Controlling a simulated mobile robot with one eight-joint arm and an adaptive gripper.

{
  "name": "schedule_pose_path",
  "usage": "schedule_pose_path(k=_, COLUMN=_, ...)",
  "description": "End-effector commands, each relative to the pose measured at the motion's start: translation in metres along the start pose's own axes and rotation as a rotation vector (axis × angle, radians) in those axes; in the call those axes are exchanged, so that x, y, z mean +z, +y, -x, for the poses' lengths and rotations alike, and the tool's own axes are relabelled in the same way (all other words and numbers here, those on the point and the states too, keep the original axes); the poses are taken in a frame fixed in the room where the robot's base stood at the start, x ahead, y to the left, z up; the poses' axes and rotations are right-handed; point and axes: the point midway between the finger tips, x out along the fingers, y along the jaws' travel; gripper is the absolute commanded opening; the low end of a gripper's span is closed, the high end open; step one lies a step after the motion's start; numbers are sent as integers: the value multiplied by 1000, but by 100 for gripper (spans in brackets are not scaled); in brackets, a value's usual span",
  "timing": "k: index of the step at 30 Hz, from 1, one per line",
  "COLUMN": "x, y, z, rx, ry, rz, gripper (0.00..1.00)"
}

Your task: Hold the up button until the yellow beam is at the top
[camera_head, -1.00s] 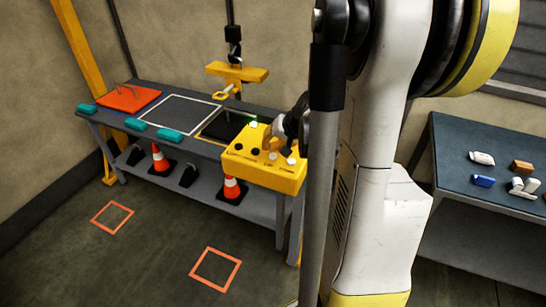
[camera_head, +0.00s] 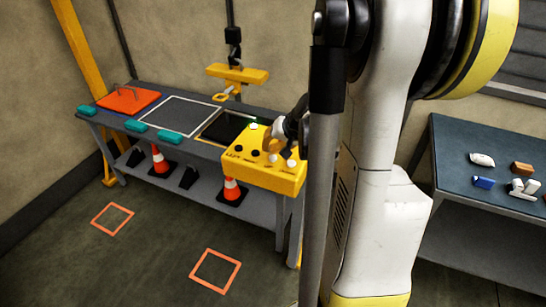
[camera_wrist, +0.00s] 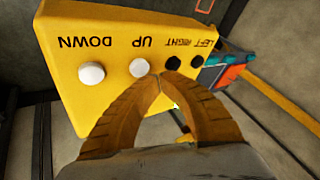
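The yellow beam (camera_head: 238,74) hangs level from a dark hook above the workbench. A yellow control box (camera_head: 262,174) stands at the bench's right end. The wrist view shows its upside-down labels, with a white UP button (camera_wrist: 139,68), a white DOWN button (camera_wrist: 91,73) and dark LEFT and RIGHT buttons. My gripper (camera_wrist: 158,76) has its two orange-brown fingers brought together at the tips. The tips are right beside the UP button; I cannot tell whether they touch it. In the head view my gripper (camera_head: 269,146) is over the box, partly hidden by my arm.
The bench (camera_head: 226,158) carries an orange plate (camera_head: 128,101), a white-outlined area and several teal blocks. Cones (camera_head: 232,188) stand on its lower shelf. A second table (camera_head: 466,205) with small parts is at the right. The floor in front is open, with orange outlined squares.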

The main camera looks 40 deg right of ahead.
Motion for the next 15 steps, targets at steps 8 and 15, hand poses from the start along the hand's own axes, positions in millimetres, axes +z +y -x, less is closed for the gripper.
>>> schedule_pose_path(k=8, x=2, y=2, z=-4, rx=0, ry=0, rz=0, gripper=0)
schedule_pose_path(k=15, x=4, y=4, z=-7, rx=0, ry=0, rz=0, gripper=0)
